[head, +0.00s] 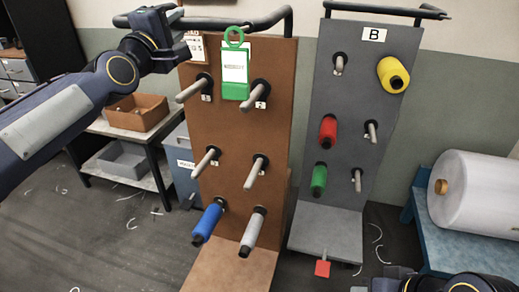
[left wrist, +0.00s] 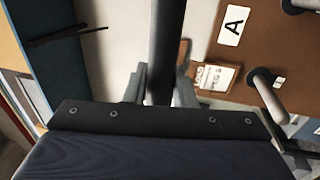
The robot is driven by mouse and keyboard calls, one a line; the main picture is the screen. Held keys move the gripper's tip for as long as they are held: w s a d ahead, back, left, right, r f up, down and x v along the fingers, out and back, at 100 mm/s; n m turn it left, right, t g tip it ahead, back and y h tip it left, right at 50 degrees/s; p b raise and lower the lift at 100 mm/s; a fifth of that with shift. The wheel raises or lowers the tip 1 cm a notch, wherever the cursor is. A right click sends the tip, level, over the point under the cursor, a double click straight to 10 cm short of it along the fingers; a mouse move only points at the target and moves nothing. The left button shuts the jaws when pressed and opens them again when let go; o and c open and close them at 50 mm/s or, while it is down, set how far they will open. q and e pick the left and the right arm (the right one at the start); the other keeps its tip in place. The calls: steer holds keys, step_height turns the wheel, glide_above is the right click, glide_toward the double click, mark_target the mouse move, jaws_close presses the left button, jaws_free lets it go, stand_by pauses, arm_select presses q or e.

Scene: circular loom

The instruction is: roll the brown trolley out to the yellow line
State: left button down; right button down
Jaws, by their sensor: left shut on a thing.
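The brown trolley (head: 230,128) stands upright left of centre in the head view, with a dark handle bar (head: 232,22) along its top. Its panel has several pale pegs, a blue spool (head: 207,222) and a grey spool (head: 252,232) low down, and a green-framed tag (head: 235,68). My left gripper (head: 173,32) is shut on the left part of the handle bar. In the left wrist view the bar (left wrist: 167,45) runs between the fingers, beside the brown panel marked A. My right gripper (head: 440,283) shows only partly at the bottom right; its jaws are unclear. No yellow line shows.
A grey trolley (head: 358,105) marked B stands close on the right, with yellow, red and green spools. A white roll (head: 478,192) lies on a blue stand farther right. A table with a brown box (head: 137,112) stands at left. Pale scraps lie on the floor.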

arm_select(q)
steer(key=c, duration=1.4)
jaws_free()
steer(key=shift+w+d+f, duration=0.2)
steer(key=shift+w, duration=0.2)
steer(key=shift+c, duration=0.2)
steer(key=shift+o, duration=1.2)
steer(key=shift+s+r, duration=0.1)
steer(key=shift+r, duration=0.05)
arm_select(e)
steer(key=shift+w, duration=0.2)
arm_select(q)
steer(key=shift+r, duration=0.1)
arm_select(e)
steer(key=shift+d, duration=0.1)
